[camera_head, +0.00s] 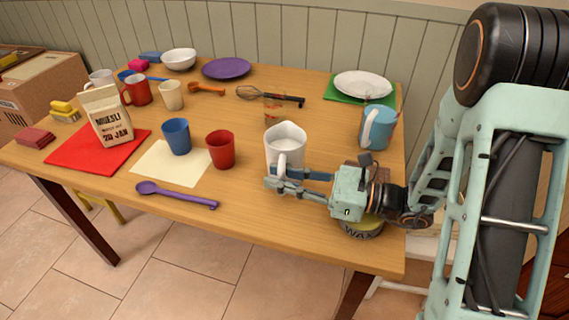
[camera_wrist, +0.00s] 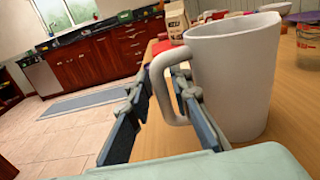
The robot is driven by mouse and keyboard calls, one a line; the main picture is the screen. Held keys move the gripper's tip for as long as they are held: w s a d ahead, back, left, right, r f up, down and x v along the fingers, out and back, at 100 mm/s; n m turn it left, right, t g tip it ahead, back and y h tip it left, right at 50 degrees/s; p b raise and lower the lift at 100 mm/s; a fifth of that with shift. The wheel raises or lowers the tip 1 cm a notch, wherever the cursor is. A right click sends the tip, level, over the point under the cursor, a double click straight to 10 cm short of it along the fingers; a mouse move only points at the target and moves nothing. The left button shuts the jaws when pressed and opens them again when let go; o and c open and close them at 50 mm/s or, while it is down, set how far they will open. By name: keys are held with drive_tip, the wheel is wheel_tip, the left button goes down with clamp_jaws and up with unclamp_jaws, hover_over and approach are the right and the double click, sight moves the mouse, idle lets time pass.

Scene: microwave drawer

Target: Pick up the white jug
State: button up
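The white jug (camera_head: 285,146) stands upright on the table near its front right part, its handle (camera_head: 282,166) facing the front edge. My gripper (camera_head: 279,180) is at the handle, low beside the jug. In the wrist view, the jug (camera_wrist: 236,75) fills the right side and its handle (camera_wrist: 157,88) lies between the fingers of my gripper (camera_wrist: 160,88). The fingers are apart, one left of the handle and one between the handle and the jug's body. I cannot tell whether either finger touches the handle.
A red cup (camera_head: 221,150) and a blue cup (camera_head: 176,136) stand left of the jug. A light blue jug (camera_head: 377,128) stands behind right. A tin (camera_head: 362,232) sits under my wrist. A purple spoon (camera_head: 178,196) lies near the front edge.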

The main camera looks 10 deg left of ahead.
clamp_jaws()
drive_tip(key=shift+r, duration=0.15)
drive_tip(key=shift+r+p, duration=0.65)
drive_tip(key=s+d+r+p, duration=0.1)
drive_tip(key=s+r+p, duration=0.6)
drive_tip(key=r+p, duration=0.2)
drive_tip(key=shift+d+p, duration=0.25)
drive_tip(key=shift+p, duration=0.2)
drive_tip(key=shift+s+r+p, duration=0.15)
drive_tip(key=shift+p, duration=0.35)
